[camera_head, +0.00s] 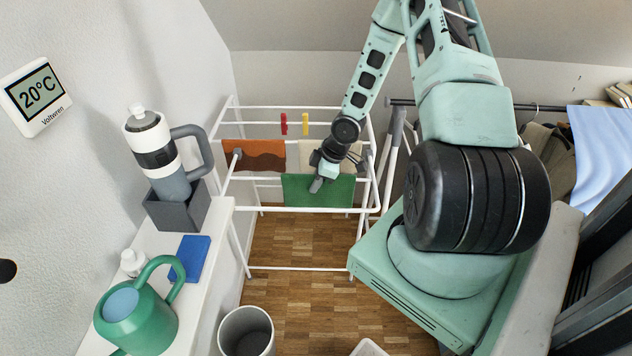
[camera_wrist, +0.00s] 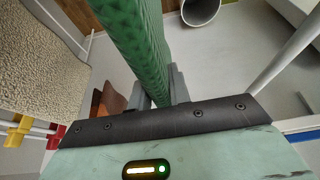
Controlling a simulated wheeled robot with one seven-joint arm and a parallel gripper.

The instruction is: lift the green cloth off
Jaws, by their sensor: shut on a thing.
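The green cloth (camera_head: 322,194) hangs over a front rail of the white drying rack (camera_head: 300,269) in the head view. My gripper (camera_head: 317,186) is at the cloth's upper edge, near its middle, and is shut on it. In the wrist view the green cloth (camera_wrist: 135,40) runs up and away from between my gripper's fingers (camera_wrist: 160,90) as a thick textured fold. Whether the cloth still touches the rail under my gripper is hidden.
A brown and orange cloth (camera_head: 254,160) and a cream cloth (camera_head: 312,154) hang on the rack. Red (camera_head: 284,124) and yellow (camera_head: 305,124) pegs sit on a rear rail. A white shelf (camera_head: 215,225) with a green watering can (camera_head: 140,322) stands left. A bin (camera_head: 246,335) stands in front.

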